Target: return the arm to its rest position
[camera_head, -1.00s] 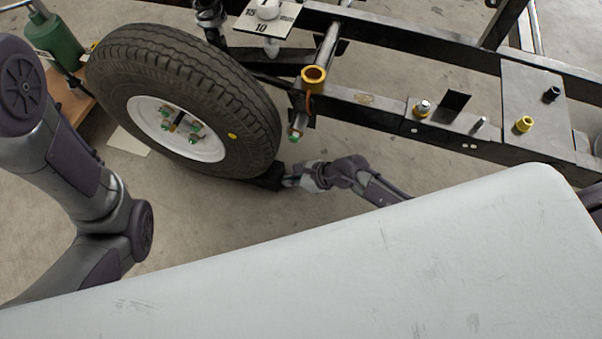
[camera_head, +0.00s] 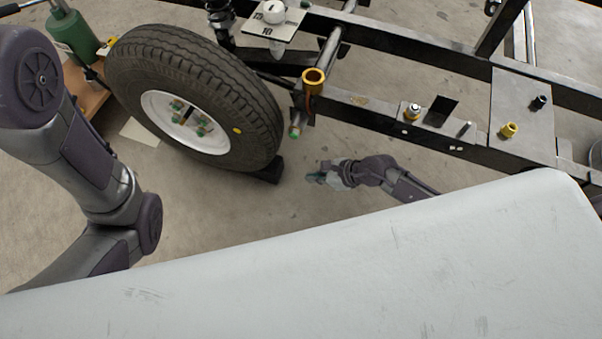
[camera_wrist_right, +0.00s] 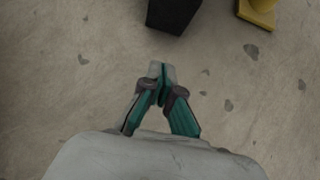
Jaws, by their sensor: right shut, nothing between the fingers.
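My right gripper (camera_head: 313,178) is low over the concrete floor, right of the wheel and apart from it. In the right wrist view my right gripper (camera_wrist_right: 161,70) has its fingertips together with nothing between them. My left arm comes in at the left of the head view, but its gripper is out of the picture. The black tyre (camera_head: 235,110) stands upright beside the dark metal frame. A black block (camera_head: 270,171) sits on the floor against the tyre's lower right; a black block (camera_wrist_right: 172,12) also shows ahead of the fingers in the wrist view.
The dark frame (camera_head: 380,121) runs across the upper right, with a gold bushing (camera_head: 314,76) and a yellow fitting (camera_head: 509,130) on it. A green cylinder (camera_head: 73,36) stands at upper left. A yellow object (camera_wrist_right: 258,10) is at the wrist view's top right. Bare floor surrounds my right gripper.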

